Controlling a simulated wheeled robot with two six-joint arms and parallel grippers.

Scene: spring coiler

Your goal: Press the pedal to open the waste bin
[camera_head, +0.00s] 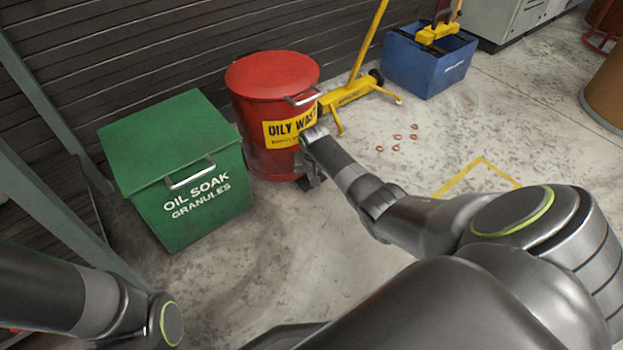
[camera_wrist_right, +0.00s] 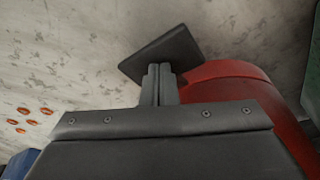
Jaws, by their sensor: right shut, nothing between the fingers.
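The red waste bin (camera_head: 262,110) stands against the slatted wall with its round lid (camera_head: 272,72) down. It has a yellow "OILY WASTE" label, partly hidden by my right arm. In the right wrist view, the bin's red side (camera_wrist_right: 235,80) curves in at the right. A dark flat plate, the pedal (camera_wrist_right: 165,50), sticks out from its base. My right gripper (camera_wrist_right: 160,70) is shut and empty, its fingertips over the pedal's edge; I cannot tell whether they touch. In the head view my right wrist hides most of the pedal area. My left gripper is out of view.
A green "OIL SOAK GRANULES" box (camera_head: 178,165) stands close left of the bin. A yellow wheeled stand (camera_head: 350,92) and a blue tub (camera_head: 428,62) are at the right. Several small copper-coloured rings (camera_head: 397,138) lie on the floor. Floor in front is clear.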

